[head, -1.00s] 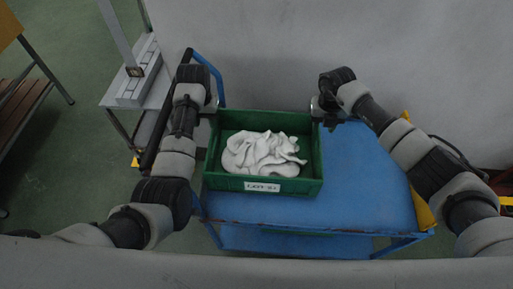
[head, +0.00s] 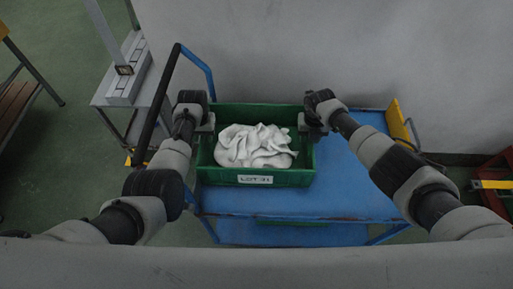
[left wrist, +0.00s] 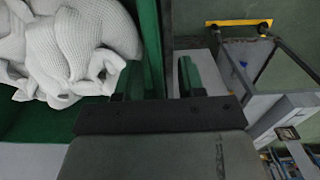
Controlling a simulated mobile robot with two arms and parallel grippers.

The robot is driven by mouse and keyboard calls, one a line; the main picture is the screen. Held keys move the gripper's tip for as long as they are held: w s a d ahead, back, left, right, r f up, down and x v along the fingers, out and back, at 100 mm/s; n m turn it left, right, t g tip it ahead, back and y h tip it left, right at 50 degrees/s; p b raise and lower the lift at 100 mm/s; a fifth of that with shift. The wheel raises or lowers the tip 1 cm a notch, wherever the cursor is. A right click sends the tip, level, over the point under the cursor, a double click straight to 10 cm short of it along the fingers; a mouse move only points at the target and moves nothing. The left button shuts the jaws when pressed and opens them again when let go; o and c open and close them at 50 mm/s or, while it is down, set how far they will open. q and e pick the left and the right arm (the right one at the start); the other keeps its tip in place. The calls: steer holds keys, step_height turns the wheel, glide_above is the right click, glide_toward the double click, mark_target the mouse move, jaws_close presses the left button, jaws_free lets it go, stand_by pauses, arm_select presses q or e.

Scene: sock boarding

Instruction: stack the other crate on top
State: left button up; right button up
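A green crate (head: 285,178) with a white label on its front stands on the blue cart (head: 350,190). White knitted socks (head: 255,146) lie heaped in it; they also show in the left wrist view (left wrist: 75,45). My left gripper (head: 207,124) is at the crate's left wall. In the left wrist view my left gripper (left wrist: 160,80) is open, one finger inside the wall and one outside, with a gap at the outer finger. My right gripper (head: 304,124) is at the right wall; its fingers are too hidden to judge. A strip of green (head: 290,222) shows below the cart top.
The cart's blue and black handle (head: 197,62) rises at left. A grey stand (head: 125,85) is behind it. A yellow piece (head: 398,124) stands at the cart's right edge. A red crate (head: 492,172) is on the floor at far right. The cart top right of the green crate is clear.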

arm_select(q)
steer(key=shift+f, duration=0.2)
arm_select(e)
steer(key=shift+f, duration=0.25)
arm_select(q)
jaws_close()
arm_select(e)
jaws_close()
steer(key=shift+r, duration=0.1)
stand_by(0.8)
